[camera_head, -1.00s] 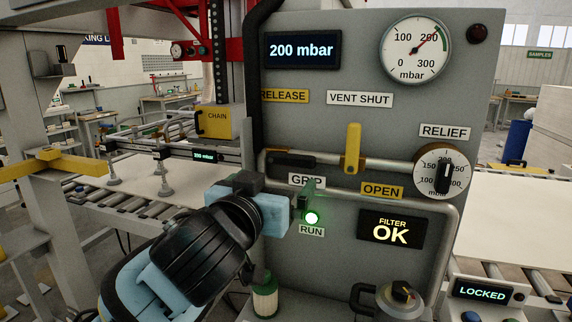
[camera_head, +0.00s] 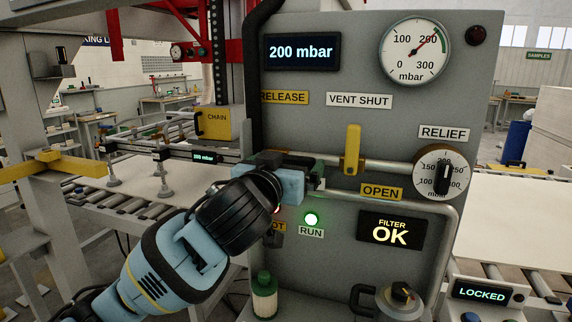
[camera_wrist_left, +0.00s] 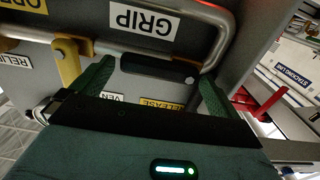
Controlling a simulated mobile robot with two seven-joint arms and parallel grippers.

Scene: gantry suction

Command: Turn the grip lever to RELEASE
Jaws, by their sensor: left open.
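The grip lever is a black bar, seen in the left wrist view (camera_wrist_left: 158,68) lying along the panel between the GRIP label (camera_wrist_left: 143,20) and the RELEASE label (camera_wrist_left: 160,103). In the head view my left gripper and wrist hide most of it. My left gripper (camera_head: 318,174) is in front of the panel at the lever. Its two green fingers stand apart in the left wrist view (camera_wrist_left: 155,85), one toward each end of the lever. The fingers are open, and I cannot tell whether they touch it. The RELEASE label also shows in the head view (camera_head: 285,97). My right gripper is not in view.
A yellow lever (camera_head: 352,150) stands upright just right of my gripper, on the pipe. The relief dial (camera_head: 443,175) is farther right. The lit green RUN button (camera_head: 311,219) is below. A black hose (camera_head: 251,80) runs down the panel's left edge.

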